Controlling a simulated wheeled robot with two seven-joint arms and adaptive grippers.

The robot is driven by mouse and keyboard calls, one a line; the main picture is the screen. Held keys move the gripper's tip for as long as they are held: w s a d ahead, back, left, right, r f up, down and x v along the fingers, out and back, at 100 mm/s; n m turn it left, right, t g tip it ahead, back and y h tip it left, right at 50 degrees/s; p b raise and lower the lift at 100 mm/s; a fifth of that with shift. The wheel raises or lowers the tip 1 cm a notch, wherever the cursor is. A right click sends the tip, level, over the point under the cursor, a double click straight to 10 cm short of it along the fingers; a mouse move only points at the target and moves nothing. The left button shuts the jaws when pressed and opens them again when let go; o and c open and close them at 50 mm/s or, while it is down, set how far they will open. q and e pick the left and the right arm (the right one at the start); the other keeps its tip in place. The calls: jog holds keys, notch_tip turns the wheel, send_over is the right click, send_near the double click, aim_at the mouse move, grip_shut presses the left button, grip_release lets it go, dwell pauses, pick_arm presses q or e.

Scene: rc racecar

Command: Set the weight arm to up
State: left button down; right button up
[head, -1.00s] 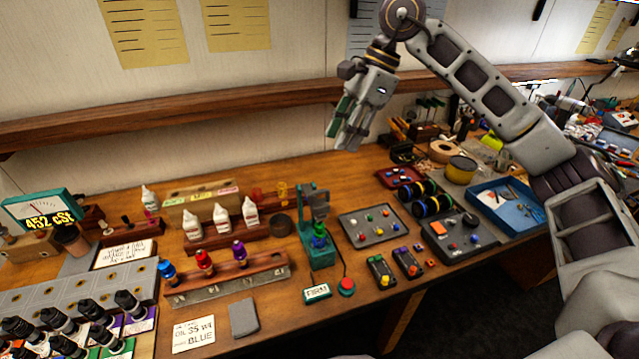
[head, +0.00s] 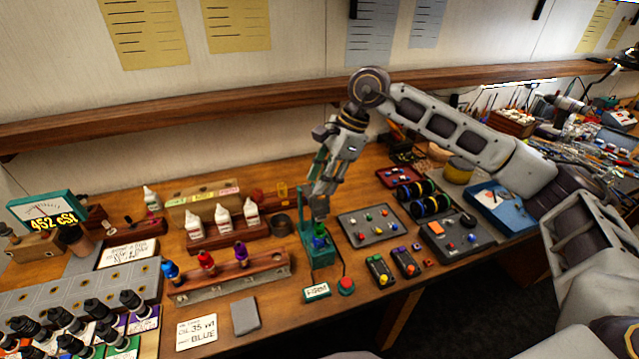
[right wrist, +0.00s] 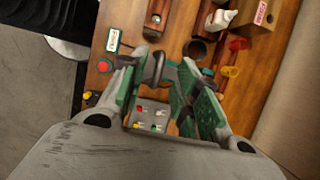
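The green stand device (head: 320,254) stands upright on the bench. It carries a green-and-blue bottle-like part (head: 320,240) low at its front. Its dark grey upper part, likely the weight arm, is largely hidden behind my right gripper (head: 320,208) in the head view. In the right wrist view, the dark grey part (right wrist: 158,68) shows between the two green-padded fingers of my right gripper (right wrist: 160,80). The fingers are apart, with gaps visible around that part; whether either touches it is unclear. My left gripper is in no view.
A red button (head: 345,285) and a small sign (head: 317,291) lie in front of the stand. A grey tray of coloured parts (head: 350,240) is to its right. A wooden rack (head: 225,278) and white bottles (head: 251,214) are to its left.

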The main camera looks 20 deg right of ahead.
jog(key=shift+x, duration=1.2)
jog(key=shift+c, duration=0.5)
grip_shut()
